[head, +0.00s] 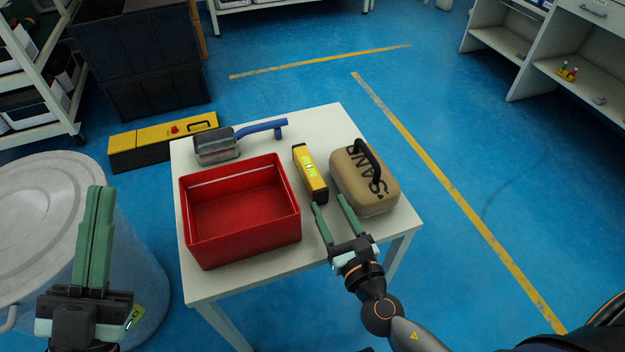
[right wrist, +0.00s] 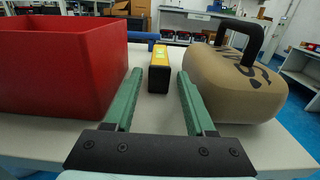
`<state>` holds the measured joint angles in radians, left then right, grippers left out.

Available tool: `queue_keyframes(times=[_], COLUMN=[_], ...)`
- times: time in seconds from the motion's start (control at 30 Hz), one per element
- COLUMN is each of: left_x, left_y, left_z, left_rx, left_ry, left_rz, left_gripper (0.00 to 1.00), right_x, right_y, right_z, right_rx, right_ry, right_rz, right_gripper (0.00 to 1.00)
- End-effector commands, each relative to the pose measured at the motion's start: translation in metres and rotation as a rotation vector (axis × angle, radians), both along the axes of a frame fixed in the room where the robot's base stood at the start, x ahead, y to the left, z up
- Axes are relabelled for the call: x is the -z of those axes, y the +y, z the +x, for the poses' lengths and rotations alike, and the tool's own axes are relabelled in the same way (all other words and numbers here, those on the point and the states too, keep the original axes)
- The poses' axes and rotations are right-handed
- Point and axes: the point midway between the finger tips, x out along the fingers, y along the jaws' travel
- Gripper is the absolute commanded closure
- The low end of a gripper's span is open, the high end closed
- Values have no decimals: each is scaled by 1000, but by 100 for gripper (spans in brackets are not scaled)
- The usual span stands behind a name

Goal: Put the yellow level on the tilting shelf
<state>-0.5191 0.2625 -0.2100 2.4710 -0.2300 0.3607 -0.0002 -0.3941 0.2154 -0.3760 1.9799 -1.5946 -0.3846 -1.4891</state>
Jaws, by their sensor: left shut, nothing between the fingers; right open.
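The yellow level (head: 310,174) lies on the white table (head: 322,121), between a red bin and a tan sandbag-like block. My right gripper (head: 328,204) is open, its green fingers pointing at the near end of the level. In the right wrist view the level's dark end (right wrist: 158,80) shows between and just beyond the open fingertips (right wrist: 158,76). I cannot tell whether the fingers touch it. My left gripper (head: 99,190) is shut and empty, raised in front of the grey drum at the left. No tilting shelf can be made out for certain.
The red bin (head: 242,242) stands left of the level, and the tan block (head: 362,182) with a black handle stands close to its right. A metal scoop (head: 217,147) with a blue handle lies behind the bin. A grey drum (head: 33,205) and a rack (head: 58,105) are at left.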

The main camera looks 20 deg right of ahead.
Motion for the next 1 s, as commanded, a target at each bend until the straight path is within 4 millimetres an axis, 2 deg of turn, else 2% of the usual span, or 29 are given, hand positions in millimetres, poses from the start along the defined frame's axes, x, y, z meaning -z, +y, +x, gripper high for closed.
queue_keyframes(times=[0.1, 0.23, 0.53, 0.77, 1.0], left_x=[-9, -10, 13, 17, 20], left_y=[-1, -1, 2, 2, 2], left_z=[-10, -10, 9, 12, 13], left_rx=[12, 12, -14, -17, -19], left_ry=[-63, -62, 64, 84, 95], left_rz=[3, 3, 0, 0, -1], left_gripper=[100, 100, 100, 100, 100], right_x=[5, 4, 3, 4, 3], right_y=[1, 1, 3, 3, 5], right_z=[-1, 7, 55, 70, 105], right_rx=[8, 10, 10, 10, 11], right_ry=[-6, -9, -10, -9, -11], right_rz=[-4, -6, -7, -7, -6], right_gripper=[45, 45, 45, 45, 45])
